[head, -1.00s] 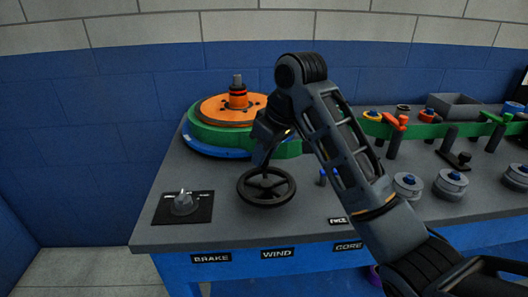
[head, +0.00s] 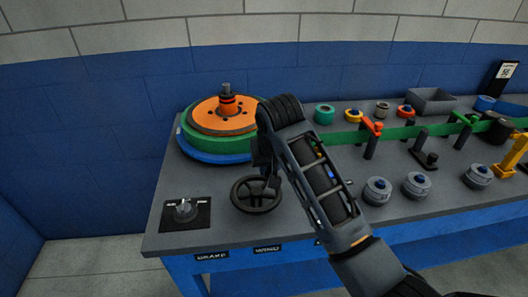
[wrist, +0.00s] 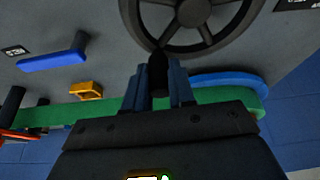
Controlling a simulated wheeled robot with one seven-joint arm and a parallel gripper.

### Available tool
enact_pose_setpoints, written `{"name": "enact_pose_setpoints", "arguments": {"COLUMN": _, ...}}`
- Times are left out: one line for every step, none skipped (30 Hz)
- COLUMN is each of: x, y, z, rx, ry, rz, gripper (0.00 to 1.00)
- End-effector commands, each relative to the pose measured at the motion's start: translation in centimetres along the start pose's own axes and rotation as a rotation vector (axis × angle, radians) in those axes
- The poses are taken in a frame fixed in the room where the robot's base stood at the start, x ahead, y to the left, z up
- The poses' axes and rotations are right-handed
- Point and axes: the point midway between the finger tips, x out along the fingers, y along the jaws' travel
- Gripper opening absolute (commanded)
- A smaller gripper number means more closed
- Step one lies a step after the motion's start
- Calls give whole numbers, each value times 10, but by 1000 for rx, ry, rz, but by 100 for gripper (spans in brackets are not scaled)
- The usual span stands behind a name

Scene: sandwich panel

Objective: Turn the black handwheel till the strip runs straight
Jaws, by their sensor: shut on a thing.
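The black handwheel (head: 235,203) stands on the near left of the grey bench, and its spoked rim also shows at the top of the wrist view (wrist: 203,42). My gripper (wrist: 159,82) is shut on the wheel's black handle (wrist: 157,72), close to the rim. In the head view my gripper (head: 270,182) is partly hidden behind my arm at the wheel's right side. The green strip (head: 345,137) runs from the green coil (head: 195,146) at the left, behind my arm, past several posts to the right. My arm hides part of it.
A brake knob (head: 184,210) sits left of the wheel. An orange disc (head: 205,118) with a spindle lies on the coil. An orange-red guide arm (head: 372,126) and several grey rollers (head: 377,190) stand right of my arm. A grey bin (head: 431,100) is at the back.

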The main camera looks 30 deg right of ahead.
Motion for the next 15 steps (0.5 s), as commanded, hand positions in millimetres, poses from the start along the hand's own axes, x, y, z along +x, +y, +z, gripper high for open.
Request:
{"name": "enact_pose_setpoints", "arguments": {"x": -4, "y": 1, "z": 2, "rx": 27, "ry": -6, "rz": 13, "gripper": 0}}
{"name": "enact_pose_setpoints", "arguments": {"x": -4, "y": 2, "z": 2, "rx": 45, "ry": -5, "rz": 21, "gripper": 0}}
{"name": "enact_pose_setpoints", "arguments": {"x": -4, "y": 2, "z": 3, "rx": 68, "ry": -4, "rz": 29, "gripper": 0}}
{"name": "enact_pose_setpoints", "arguments": {"x": -4, "y": 3, "z": 4, "rx": 83, "ry": -3, "rz": 35, "gripper": 0}}
{"name": "enact_pose_setpoints", "arguments": {"x": -4, "y": 4, "z": 4, "rx": 98, "ry": -3, "rz": 42, "gripper": 0}}
{"name": "enact_pose_setpoints", "arguments": {"x": -4, "y": 4, "z": 5, "rx": 116, "ry": -3, "rz": 49, "gripper": 0}}
{"name": "enact_pose_setpoints", "arguments": {"x": -4, "y": 5, "z": 6, "rx": 128, "ry": -3, "rz": 54, "gripper": 0}}
{"name": "enact_pose_setpoints", "arguments": {"x": -4, "y": 5, "z": 6, "rx": 139, "ry": -3, "rz": 59, "gripper": 0}}
{"name": "enact_pose_setpoints", "arguments": {"x": -4, "y": 6, "z": 7, "rx": 154, "ry": -3, "rz": 65, "gripper": 0}}
{"name": "enact_pose_setpoints", "arguments": {"x": -4, "y": 6, "z": 8, "rx": 162, "ry": -3, "rz": 68, "gripper": 0}}
{"name": "enact_pose_setpoints", "arguments": {"x": -4, "y": 6, "z": 8, "rx": 169, "ry": -3, "rz": 71, "gripper": 0}}
{"name": "enact_pose_setpoints", "arguments": {"x": -4, "y": 7, "z": 8, "rx": 179, "ry": -3, "rz": 75, "gripper": 0}}
{"name": "enact_pose_setpoints", "arguments": {"x": -4, "y": 7, "z": 9, "rx": 186, "ry": -3, "rz": 77, "gripper": 0}}
{"name": "enact_pose_setpoints", "arguments": {"x": -3, "y": 7, "z": 9, "rx": 190, "ry": -3, "rz": 80, "gripper": 0}}
{"name": "enact_pose_setpoints", "arguments": {"x": -3, "y": 7, "z": 9, "rx": 195, "ry": -3, "rz": 82, "gripper": 0}}
